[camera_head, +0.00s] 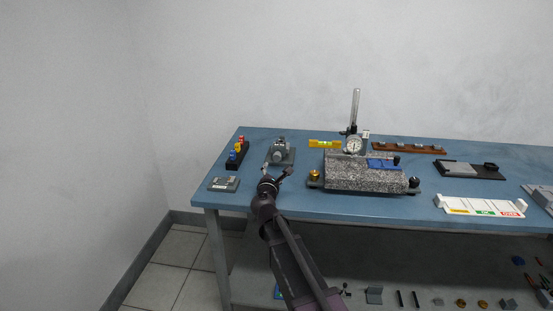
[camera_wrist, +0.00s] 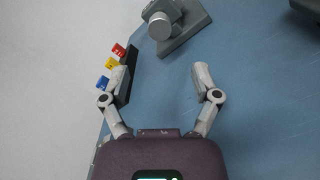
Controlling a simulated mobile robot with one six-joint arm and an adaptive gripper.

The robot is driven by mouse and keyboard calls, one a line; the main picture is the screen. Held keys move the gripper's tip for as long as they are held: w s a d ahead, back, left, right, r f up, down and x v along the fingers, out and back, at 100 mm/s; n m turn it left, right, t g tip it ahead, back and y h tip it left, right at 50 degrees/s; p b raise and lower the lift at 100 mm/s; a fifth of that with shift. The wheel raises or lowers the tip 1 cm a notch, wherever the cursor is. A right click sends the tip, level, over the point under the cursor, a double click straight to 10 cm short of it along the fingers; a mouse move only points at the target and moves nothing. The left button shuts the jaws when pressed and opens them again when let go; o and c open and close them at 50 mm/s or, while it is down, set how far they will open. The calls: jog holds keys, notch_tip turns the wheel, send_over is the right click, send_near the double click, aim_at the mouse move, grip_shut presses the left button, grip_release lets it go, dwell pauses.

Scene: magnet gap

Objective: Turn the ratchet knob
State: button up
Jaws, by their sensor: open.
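A grey metal device (camera_head: 281,151) with a rounded knob stands on a dark base at the left part of the blue bench. In the wrist view it shows at the top, with a round pale knob end (camera_wrist: 160,27) facing my gripper. I cannot tell for sure that this is the ratchet knob. My gripper (camera_head: 277,171) is open and empty, with its fingers (camera_wrist: 160,75) spread wide. In the wrist view the knob lies beyond the fingertips, roughly in line with the space between them, and apart from them.
A black block with red, yellow and blue pieces (camera_wrist: 111,66) is close to my left finger. A flat grey plate (camera_head: 223,184) lies near the bench's front left edge. A granite block (camera_head: 350,175) with a dial gauge (camera_head: 354,145) stands to the right.

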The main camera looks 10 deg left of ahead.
aim_at(277, 159)
jog(key=w, duration=1)
jog(key=shift+w+d, duration=0.2)
jog(key=shift+w, duration=0.05)
grip_shut()
